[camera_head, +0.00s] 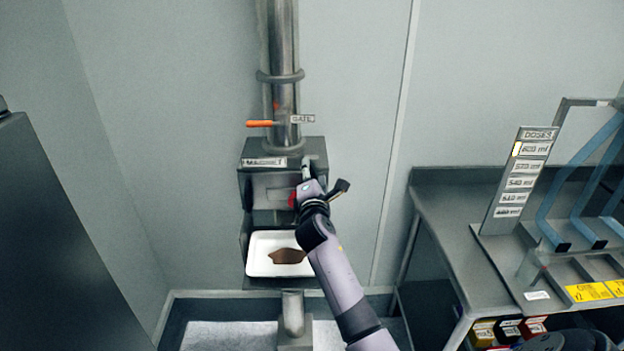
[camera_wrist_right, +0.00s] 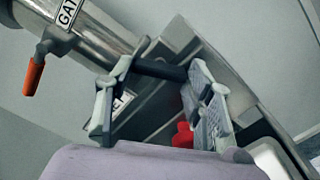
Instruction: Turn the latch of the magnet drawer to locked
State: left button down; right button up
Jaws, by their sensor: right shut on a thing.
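The magnet drawer (camera_head: 272,188) is a grey metal front below the label "MAGNET", set in the sifter housing under the vertical pipe. My right gripper (camera_head: 307,168) is at the right side of this housing. In the right wrist view, a dark bar (camera_wrist_right: 160,69), apparently the latch handle, lies between the two fingertips, and the gripper is shut on it. A red part (camera_wrist_right: 183,136) shows below it, partly hidden by the right finger, and also in the head view (camera_head: 292,200). The latch's lock marking is not visible. My left gripper is not in view.
An orange gate handle (camera_head: 260,124) sticks out left from the pipe (camera_head: 283,95) above. A white tray (camera_head: 258,268) with brown powder (camera_head: 287,256) stands below the drawer. A grey bench (camera_head: 450,230) with a dose board (camera_head: 519,181) is at the right.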

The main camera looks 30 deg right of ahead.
jog(key=m+b, duration=0.1)
jog(key=m, duration=0.4)
jog(key=shift+f+b, duration=0.1)
jog(key=shift+b, duration=0.3)
jog(key=shift+m, duration=0.3)
jog(key=o, duration=1.2)
jog(key=shift+c, duration=0.2)
jog(key=shift+s, duration=0.1)
jog(key=v, duration=1.2)
jog(key=shift+d, duration=0.1)
